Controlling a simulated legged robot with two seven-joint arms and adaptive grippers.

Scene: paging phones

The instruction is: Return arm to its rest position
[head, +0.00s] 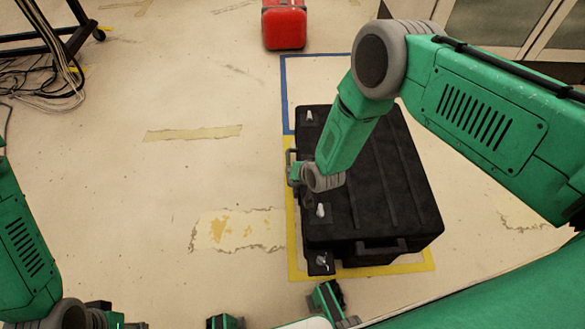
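My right arm reaches in from the right and bends down over a large black case (385,165) on the floor. My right gripper (296,172) is at the case's left edge, beside a dark handle-like part there. It is small and partly hidden by my wrist, so I cannot tell whether its fingers are open, shut or touching the case. The case has pale latch-like pieces along its left side and a handle at its front. My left arm (28,250) hangs at the lower left and runs out at the bottom edge. Its gripper cannot be made out.
Blue and yellow tape (290,262) outlines the floor around the case. A red case (284,24) stands at the back. A dark wheeled stand (60,35) and loose cables (45,85) are at the upper left. Cabinets (490,25) are at the upper right.

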